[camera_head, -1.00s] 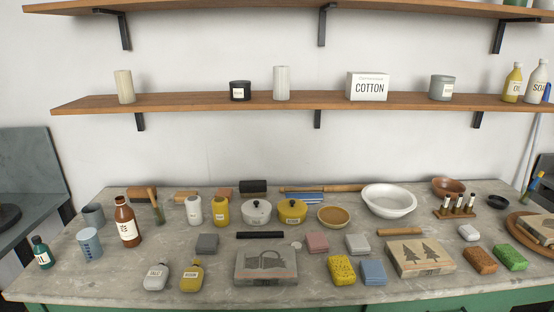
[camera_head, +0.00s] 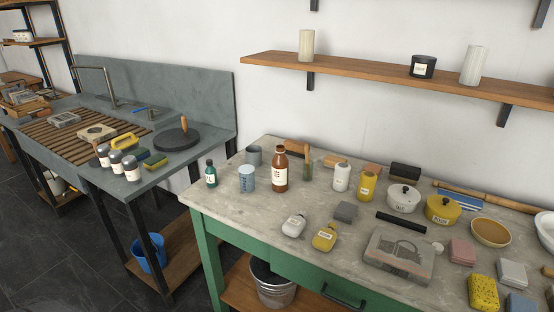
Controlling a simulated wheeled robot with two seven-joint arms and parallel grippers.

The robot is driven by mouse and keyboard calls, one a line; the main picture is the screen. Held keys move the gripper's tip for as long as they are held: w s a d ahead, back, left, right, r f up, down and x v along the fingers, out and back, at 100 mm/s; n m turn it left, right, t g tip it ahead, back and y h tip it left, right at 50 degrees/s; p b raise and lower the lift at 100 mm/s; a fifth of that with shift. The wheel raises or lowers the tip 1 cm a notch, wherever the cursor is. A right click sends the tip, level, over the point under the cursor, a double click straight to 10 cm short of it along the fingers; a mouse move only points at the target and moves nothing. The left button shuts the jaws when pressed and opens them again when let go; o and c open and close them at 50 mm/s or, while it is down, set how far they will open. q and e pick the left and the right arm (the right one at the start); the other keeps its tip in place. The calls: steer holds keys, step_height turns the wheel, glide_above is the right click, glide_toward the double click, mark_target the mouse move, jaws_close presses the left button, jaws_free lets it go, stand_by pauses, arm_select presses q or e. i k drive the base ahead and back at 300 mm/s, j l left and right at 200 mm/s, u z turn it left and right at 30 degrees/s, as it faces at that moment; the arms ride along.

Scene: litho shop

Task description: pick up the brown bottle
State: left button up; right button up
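The brown bottle (camera_head: 280,170) stands upright near the left end of the grey stone-topped table (camera_head: 240,208). It has a white label and a narrow neck with a brown top. A light blue cup (camera_head: 247,179) stands just left of it, and a wooden-handled brush (camera_head: 307,163) stands behind it to the right. Nothing covers the bottle's front. Neither of my grippers shows in this view.
A small green bottle (camera_head: 211,173) and a grey cup (camera_head: 254,155) stand near the table's left end. White (camera_head: 342,177) and yellow bottles (camera_head: 367,184) stand to the right. A sink counter (camera_head: 190,152) is left of the table. Bare tabletop lies before the brown bottle.

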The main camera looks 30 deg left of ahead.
mark_target(279, 162)
steer(key=u, duration=1.1)
